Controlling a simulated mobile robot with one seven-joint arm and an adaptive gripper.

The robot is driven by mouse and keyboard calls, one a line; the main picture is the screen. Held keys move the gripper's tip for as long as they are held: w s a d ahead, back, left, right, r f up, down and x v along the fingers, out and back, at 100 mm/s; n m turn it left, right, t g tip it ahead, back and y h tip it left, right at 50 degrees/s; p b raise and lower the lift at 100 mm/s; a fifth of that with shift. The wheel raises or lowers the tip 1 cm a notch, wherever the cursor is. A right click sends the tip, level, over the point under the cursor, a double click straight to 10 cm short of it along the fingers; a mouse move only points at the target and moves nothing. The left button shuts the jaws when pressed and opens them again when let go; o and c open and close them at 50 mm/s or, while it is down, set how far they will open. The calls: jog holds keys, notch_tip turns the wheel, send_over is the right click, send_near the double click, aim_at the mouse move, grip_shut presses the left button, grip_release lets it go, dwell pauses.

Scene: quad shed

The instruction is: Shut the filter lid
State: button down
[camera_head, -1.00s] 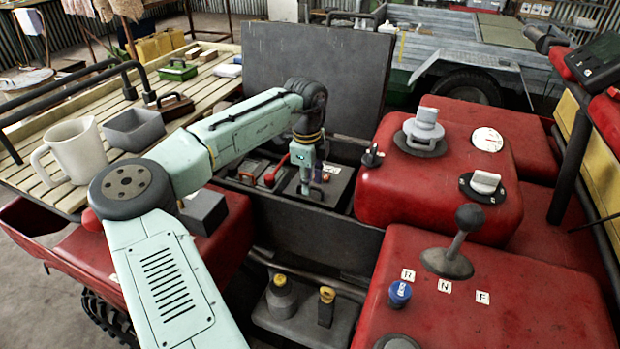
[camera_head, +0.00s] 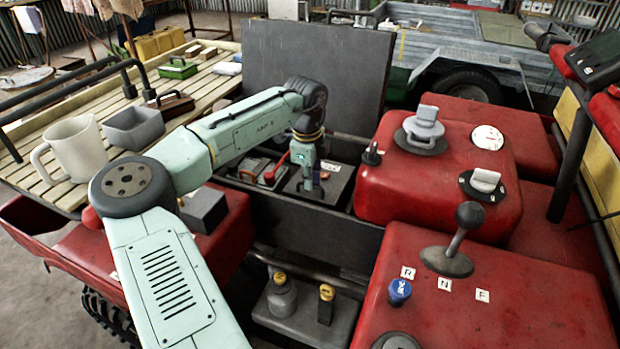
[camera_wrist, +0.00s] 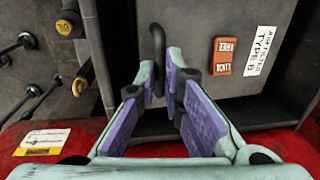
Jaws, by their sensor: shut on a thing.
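In the head view the lid (camera_head: 337,184) sits in the dark bay, partly hidden by my wrist. My gripper (camera_wrist: 160,88) has its purple-padded fingers closed around the lower part of the handle. In the head view my gripper (camera_head: 309,184) is over the left part of the lid. I cannot tell how far the lid stands open.
A large dark panel (camera_head: 315,75) stands upright behind the bay. A red-handled part (camera_head: 272,174) lies left of my gripper. Red bodywork with a grey cap (camera_head: 424,128) rises close on the right. Yellow-capped fillers (camera_head: 326,292) are in front, below the bay wall.

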dwell(0.4)
jog(key=shift+s+f+b, duration=0.25)
jog(key=shift+f+b, duration=0.45)
jog(key=shift+f, duration=0.2)
jog(key=shift+s+a+f+t+h, duration=0.15)
jog(key=shift+t+h, duration=0.15)
jog(key=shift+t, duration=0.2)
jog(key=c, duration=1.7)
grip_release()
jog(key=d+v, duration=0.1)
jog(key=v, duration=1.1)
jog(key=shift+a, duration=0.45)
